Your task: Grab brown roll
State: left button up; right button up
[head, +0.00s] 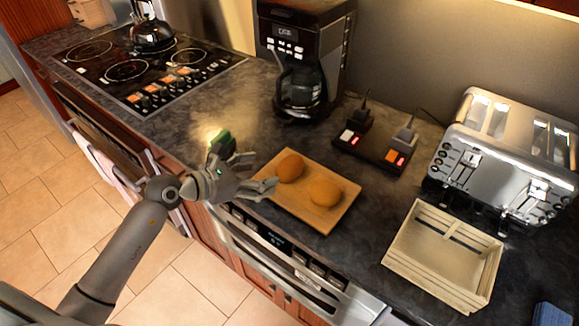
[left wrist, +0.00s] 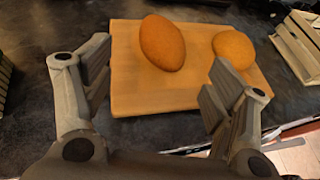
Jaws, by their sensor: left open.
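Two brown rolls lie on a wooden cutting board (head: 327,221) on the dark counter. The left roll (head: 290,168) is nearer my left gripper; the right roll (head: 325,193) lies beside it, a little apart. My left gripper (head: 272,187) is open and empty at the board's left edge, close to the left roll. In the left wrist view the left roll (left wrist: 162,42) is ahead between the open fingers (left wrist: 155,85), and the right roll (left wrist: 233,49) is ahead of the right finger. No contact with either roll shows. My right gripper is not in view.
A coffee maker (head: 305,60) and a power strip (head: 371,147) stand behind the board. A wooden crate (head: 443,254) and a toaster (head: 507,150) stand to the right. A stove (head: 146,70) with a kettle is at the far left. Bare counter lies left of the coffee maker.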

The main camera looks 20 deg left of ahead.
aim_at(278, 172)
pick_arm(q)
jog(key=x, duration=0.4)
jog(key=shift+r+p, duration=0.15)
jog(key=shift+p, duration=0.2)
jog(key=shift+p+x, duration=0.85)
jog(key=shift+x, duration=1.5)
jog(key=shift+s+d+f, duration=0.15)
jog(key=shift+s+f, duration=0.05)
jog(key=shift+f, duration=0.1)
jog(key=shift+c, duration=0.2)
